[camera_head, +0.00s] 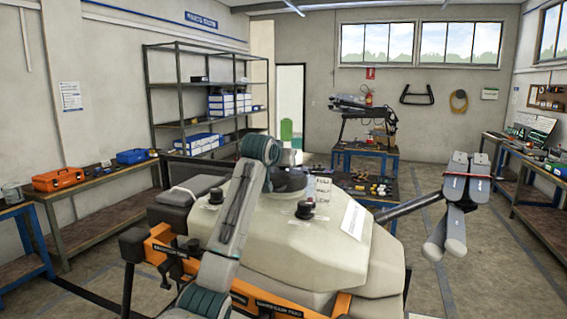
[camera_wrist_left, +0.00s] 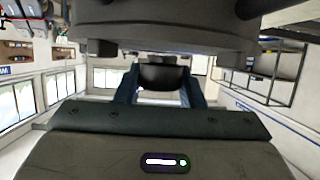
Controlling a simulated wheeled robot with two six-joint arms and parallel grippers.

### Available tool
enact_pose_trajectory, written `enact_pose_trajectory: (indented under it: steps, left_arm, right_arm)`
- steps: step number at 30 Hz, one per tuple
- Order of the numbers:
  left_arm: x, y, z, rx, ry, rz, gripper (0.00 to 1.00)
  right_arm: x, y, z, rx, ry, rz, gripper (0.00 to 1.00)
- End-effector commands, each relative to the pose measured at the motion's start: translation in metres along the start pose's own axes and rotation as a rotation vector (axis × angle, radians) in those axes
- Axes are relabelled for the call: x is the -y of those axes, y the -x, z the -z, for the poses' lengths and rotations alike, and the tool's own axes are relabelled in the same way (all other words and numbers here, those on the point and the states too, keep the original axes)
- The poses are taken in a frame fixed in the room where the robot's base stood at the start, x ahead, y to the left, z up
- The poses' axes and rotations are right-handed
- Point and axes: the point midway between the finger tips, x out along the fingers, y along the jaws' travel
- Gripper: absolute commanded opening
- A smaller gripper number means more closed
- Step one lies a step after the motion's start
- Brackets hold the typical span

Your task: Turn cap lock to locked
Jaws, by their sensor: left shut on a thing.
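The spray drone's pale tank (camera_head: 290,245) fills the middle of the head view. A wide dark round cap (camera_head: 290,181) sits on its top. My left arm rises from the bottom and bends beside the cap; its fingertips are hidden in the head view. In the left wrist view, my left gripper (camera_wrist_left: 161,88) has its two teal fingers on either side of a dark rounded piece (camera_wrist_left: 163,76) and is shut on it. This looks like the cap lock. A large dark body (camera_wrist_left: 165,28) spans the top of that view. The lock's setting cannot be read. My right gripper is out of view.
Small black knobs (camera_head: 305,210) stand on the tank. Grey folded drone arms (camera_head: 466,180) stick out at the right. A bench with an orange toolbox (camera_head: 58,179) stands left, and a blue-framed workbench (camera_head: 372,154) stands behind. Open floor lies at the right.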

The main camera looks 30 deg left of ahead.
Motion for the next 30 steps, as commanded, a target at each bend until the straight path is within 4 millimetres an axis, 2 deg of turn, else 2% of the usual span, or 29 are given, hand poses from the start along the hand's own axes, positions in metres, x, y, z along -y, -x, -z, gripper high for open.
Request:
enact_pose_trajectory:
  steps: [30]
  left_arm:
    - [0.0001,0.0001,0.0013,-0.001,-0.36,-0.886,0.12]
  right_arm:
    - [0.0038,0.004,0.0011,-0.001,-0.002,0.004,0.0]
